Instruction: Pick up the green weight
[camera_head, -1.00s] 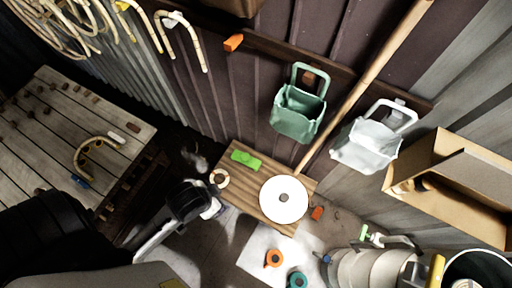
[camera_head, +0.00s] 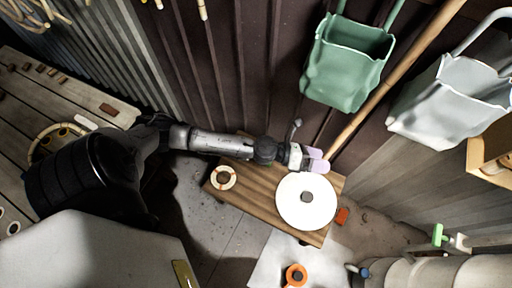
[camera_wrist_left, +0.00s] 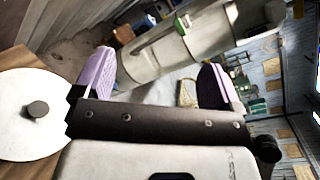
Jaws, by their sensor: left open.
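The green weight does not show in either current view. In the earlier head view it lay on the wooden board (camera_head: 258,190), along its back edge, where my left arm now crosses in front. My left gripper (camera_head: 319,160) has lilac finger pads and is over the back right part of the board, just behind the white disc (camera_head: 320,208). In the left wrist view the two pads of my left gripper (camera_wrist_left: 155,80) stand wide apart with nothing between them. My right gripper is not in view.
A cream ring (camera_head: 223,178) lies on the board's left end. The white disc with a grey knob also shows in the left wrist view (camera_wrist_left: 20,88). A green bin (camera_head: 345,65) and a white bin (camera_head: 450,105) hang on the wall behind. A bamboo pole (camera_head: 385,88) leans between them.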

